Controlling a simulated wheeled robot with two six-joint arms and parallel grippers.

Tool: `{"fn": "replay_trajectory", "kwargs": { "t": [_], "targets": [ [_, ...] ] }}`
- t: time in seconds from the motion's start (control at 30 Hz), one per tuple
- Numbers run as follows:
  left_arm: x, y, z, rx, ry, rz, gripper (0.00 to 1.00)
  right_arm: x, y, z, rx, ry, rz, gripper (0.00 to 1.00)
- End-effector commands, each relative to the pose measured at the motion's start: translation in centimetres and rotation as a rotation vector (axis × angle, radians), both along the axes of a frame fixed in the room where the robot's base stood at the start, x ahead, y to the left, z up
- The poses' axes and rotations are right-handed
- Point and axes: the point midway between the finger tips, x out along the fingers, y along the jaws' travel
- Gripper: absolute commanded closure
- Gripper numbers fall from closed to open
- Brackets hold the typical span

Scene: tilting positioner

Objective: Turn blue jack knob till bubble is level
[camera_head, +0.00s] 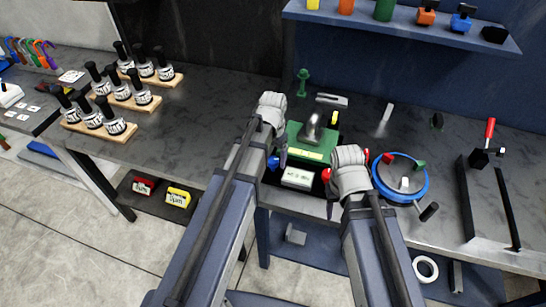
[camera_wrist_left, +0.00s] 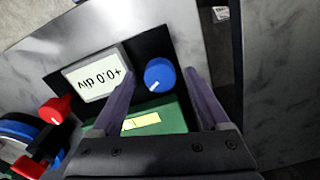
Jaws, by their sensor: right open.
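The blue jack knob (camera_head: 273,163) is at the left front corner of the green tilting block (camera_head: 296,137). In the left wrist view the knob (camera_wrist_left: 160,74) has a white mark and sits between the fingertips of my left gripper (camera_wrist_left: 161,76), which is open with a gap on both sides. My left gripper (camera_head: 283,157) points down there in the head view. A yellow strip (camera_wrist_left: 141,122) lies on the block; I cannot make out a bubble. The white display (camera_wrist_left: 93,73) appears upside down and reads +0.0 div. My right gripper (camera_head: 331,200) is open near a red knob (camera_head: 326,175).
A round blue-rimmed plate (camera_head: 424,187) with small knobs stands right of my right gripper. Racks of black-topped bottles (camera_head: 139,94) are at left. A black frame (camera_head: 467,200) with a red-handled clamp (camera_head: 489,132) stands at right. A blue shelf (camera_head: 400,27) hangs behind.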

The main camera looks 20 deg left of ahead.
Motion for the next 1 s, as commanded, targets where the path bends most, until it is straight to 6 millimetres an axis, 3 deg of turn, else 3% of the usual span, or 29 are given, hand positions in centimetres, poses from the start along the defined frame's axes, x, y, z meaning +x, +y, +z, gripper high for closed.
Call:
{"fn": "replay_trajectory", "kwargs": {
  "t": [0.47, 1.0],
  "targets": [
    [0.0, 0.0, 1.2, 0.0, 0.0, 0.0, 0.21, 0.0, 0.0, 1.2, 0.0, 0.0, 0.0, 0.5],
    [0.0, 0.0, 7.6, 0.0, 0.0, 0.0, 0.21, 0.0, 0.0, 7.6, 0.0, 0.0, 0.001, 0.5]
  ]
}}
